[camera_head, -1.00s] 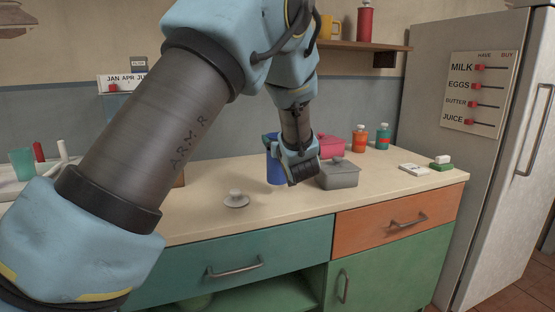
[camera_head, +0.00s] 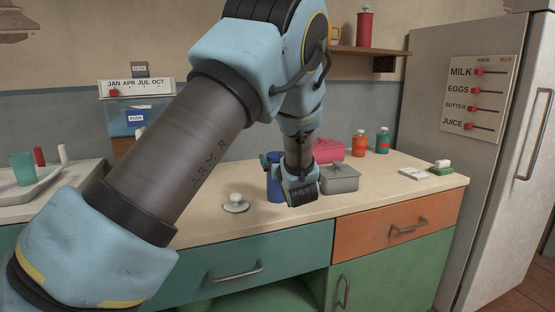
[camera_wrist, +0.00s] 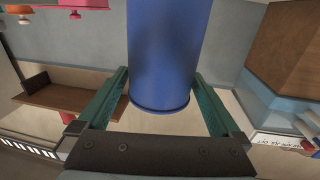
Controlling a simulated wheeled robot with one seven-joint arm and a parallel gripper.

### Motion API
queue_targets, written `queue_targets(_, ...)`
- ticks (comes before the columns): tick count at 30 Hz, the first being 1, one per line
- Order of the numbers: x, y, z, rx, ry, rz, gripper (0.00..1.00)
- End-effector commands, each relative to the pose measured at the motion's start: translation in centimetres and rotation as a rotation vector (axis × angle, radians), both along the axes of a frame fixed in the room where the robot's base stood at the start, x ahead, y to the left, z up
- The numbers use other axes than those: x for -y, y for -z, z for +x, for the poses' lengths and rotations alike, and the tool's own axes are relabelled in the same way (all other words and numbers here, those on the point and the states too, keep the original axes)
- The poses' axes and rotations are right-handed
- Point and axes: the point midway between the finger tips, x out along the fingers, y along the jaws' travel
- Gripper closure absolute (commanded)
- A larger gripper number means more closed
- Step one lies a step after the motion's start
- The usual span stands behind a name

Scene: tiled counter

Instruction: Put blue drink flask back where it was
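The blue drink flask (camera_head: 274,187) is upright over the counter, left of a grey lidded box. In the wrist view, which is upside down, the flask (camera_wrist: 168,50) fills the middle between the two green fingers. My gripper (camera_wrist: 161,72) is shut on it from the front, one finger on each side. In the head view my gripper (camera_head: 272,165) partly covers the flask's right side, and one green fingertip shows at its left. The flask's base is very near the counter top; I cannot tell if it touches.
A grey lidded box (camera_head: 339,180) stands close on the right, a pink container (camera_head: 328,149) behind it. A round lid with a knob (camera_head: 236,204) lies to the left. Orange (camera_head: 359,145) and teal (camera_head: 383,141) bottles stand further right. The counter's front (camera_head: 285,214) is clear.

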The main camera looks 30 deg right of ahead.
Motion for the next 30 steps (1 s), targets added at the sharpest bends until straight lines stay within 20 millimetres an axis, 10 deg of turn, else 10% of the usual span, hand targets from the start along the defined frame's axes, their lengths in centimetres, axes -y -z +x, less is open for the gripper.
queue_targets(8,0.0,-0.4,-0.1,0.0,0.0,0.0,0.0)
queue_targets(30,-2.9,-0.2,-11.4,0.0,0.001,-0.001,0.0)
